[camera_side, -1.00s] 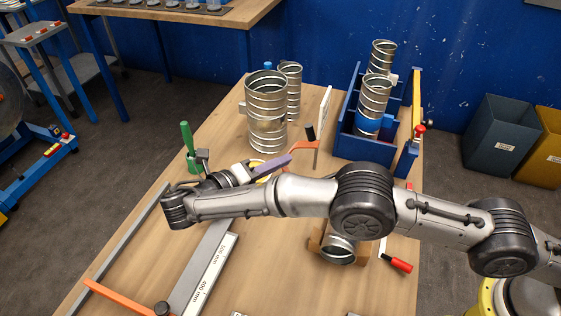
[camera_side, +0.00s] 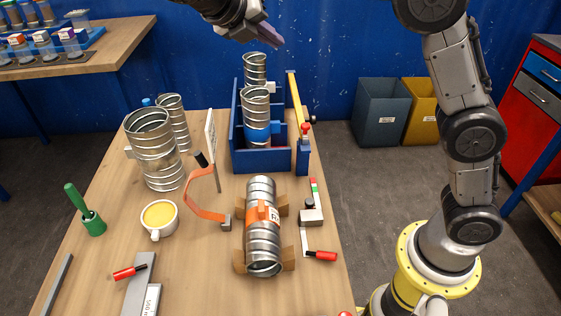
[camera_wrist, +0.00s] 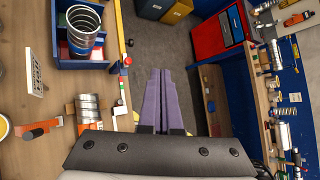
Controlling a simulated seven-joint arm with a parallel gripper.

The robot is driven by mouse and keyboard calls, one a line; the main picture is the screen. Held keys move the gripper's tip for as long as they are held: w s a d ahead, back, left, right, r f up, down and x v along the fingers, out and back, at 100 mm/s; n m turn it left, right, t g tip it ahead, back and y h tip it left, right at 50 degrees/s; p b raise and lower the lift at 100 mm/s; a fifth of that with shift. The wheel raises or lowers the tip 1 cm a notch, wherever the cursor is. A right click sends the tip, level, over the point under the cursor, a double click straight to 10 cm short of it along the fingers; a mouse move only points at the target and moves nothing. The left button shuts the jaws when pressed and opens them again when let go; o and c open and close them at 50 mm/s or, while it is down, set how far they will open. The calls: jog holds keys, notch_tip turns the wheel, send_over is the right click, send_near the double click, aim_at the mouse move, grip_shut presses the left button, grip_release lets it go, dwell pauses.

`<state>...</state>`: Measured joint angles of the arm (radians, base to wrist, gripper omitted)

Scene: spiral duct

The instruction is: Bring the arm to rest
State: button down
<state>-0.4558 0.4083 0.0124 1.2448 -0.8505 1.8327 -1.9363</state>
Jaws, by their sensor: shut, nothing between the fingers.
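My gripper (camera_side: 268,36) is raised high above the far end of the workbench, at the top of the side view. Its purple fingers are shut with nothing between them. In the wrist view the closed fingers (camera_wrist: 163,100) point out over the grey floor, just past the bench edge. My gripper touches nothing. The arm rises from its yellow base at the right and runs out of the top of the side view, so part of it is hidden.
A spiral duct (camera_side: 262,235) lies in wooden cradles on the bench (camera_side: 200,285). More ducts stand in a blue rack (camera_side: 236,150) and at the left (camera_side: 155,150). A yellow-filled cup (camera_side: 160,219) and a green-handled brush (camera_side: 88,212) stand at left. Bins (camera_side: 381,112) stand behind on the floor.

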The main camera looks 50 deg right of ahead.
jog(key=s+d+m+t+y, duration=0.1)
jog(key=s+d+m+y, duration=0.3)
jog(key=s, duration=0.5)
jog(key=s+d+m+y, duration=0.1)
jog(key=s+d+m, duration=0.45)
jog(key=s, duration=0.35)
jog(key=s+a+f+m+t+y, duration=0.2)
jog(key=s+a+f+m, duration=0.1)
jog(key=f+m, duration=0.3)
jog(key=s+a+f+m+t+y, duration=0.2)
jog(key=s+f+m, duration=0.3)
jog(key=m, duration=0.6)
jog(key=shift+s+a+f+y, duration=0.15)
jog(key=shift+a+f+y, duration=0.45)
jog(key=shift+a+y, duration=0.15)
